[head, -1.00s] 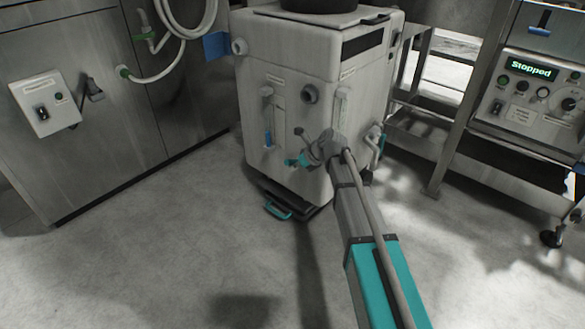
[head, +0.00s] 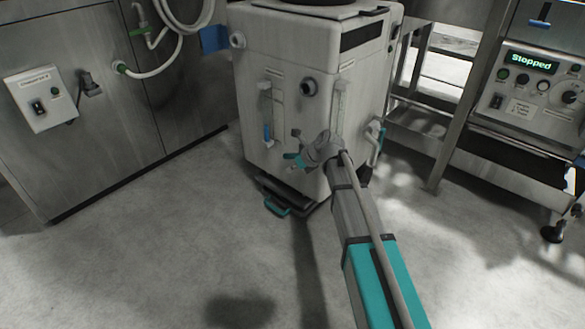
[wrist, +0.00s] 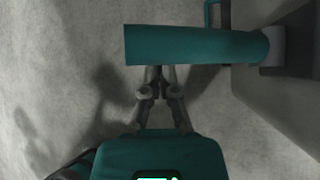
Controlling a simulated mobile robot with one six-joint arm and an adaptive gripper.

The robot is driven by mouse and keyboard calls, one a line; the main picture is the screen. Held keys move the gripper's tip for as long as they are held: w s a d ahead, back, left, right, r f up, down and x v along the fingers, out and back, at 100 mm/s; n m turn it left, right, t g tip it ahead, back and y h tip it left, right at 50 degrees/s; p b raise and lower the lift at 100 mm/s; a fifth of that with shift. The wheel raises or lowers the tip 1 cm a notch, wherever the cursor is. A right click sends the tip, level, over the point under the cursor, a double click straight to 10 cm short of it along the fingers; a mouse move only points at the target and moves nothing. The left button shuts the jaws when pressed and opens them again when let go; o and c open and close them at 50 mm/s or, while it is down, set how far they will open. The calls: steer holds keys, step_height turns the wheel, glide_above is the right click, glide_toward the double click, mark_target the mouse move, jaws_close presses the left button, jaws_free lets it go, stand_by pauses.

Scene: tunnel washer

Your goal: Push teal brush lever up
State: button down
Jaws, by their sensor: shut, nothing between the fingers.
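The teal brush lever (wrist: 195,45) is a thick teal cylinder lying across the upper part of the wrist view. Its right end meets a pale collar at the side of the grey machine. My gripper (wrist: 161,76) is shut and empty, with its fingers just below the lever's lower edge in that view. The fingertips meet the lever's outline, and I cannot tell whether they touch it or pass under it. In the head view, a small teal piece (head: 294,159) shows at the machine's front beside my wrist, which hides most of this area.
The boxy grey machine (head: 290,50) stands on the floor with a teal-handled pedal (head: 277,207) at its base. A steel cabinet (head: 100,130) is on the left. A control panel reading "Stopped" (head: 532,63) is on the right. The floor in front is clear.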

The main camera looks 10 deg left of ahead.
steer(key=d+f+p+v, duration=0.1)
steer(key=p+v, duration=0.5)
steer(key=v, duration=0.3)
steer(key=shift+w+d, duration=0.35)
steer(key=shift+w, duration=0.05)
steer(key=shift+f, duration=0.1)
stand_by(0.5)
steer(key=s+d+r+n+g+h+p, duration=0.15)
steer(key=s+d+n+h+p, duration=0.3)
steer(key=s+d+n, duration=0.75)
steer(key=s+d+r+n+g+h+p, duration=0.1)
steer(key=s+d+r+n+h+p, duration=0.3)
steer(key=s+d+n, duration=0.75)
steer(key=a+r+n+p, duration=0.1)
steer(key=r+p, duration=1.7)
steer(key=p, duration=0.1)
steer(key=w+a+r+n+p, duration=0.1)
steer(key=a+r+p, duration=0.1)
steer(key=r+p, duration=1.7)
steer(key=shift+a+p, duration=0.3)
steer(key=shift+w+y, duration=0.15)
steer(key=shift+y, duration=0.1)
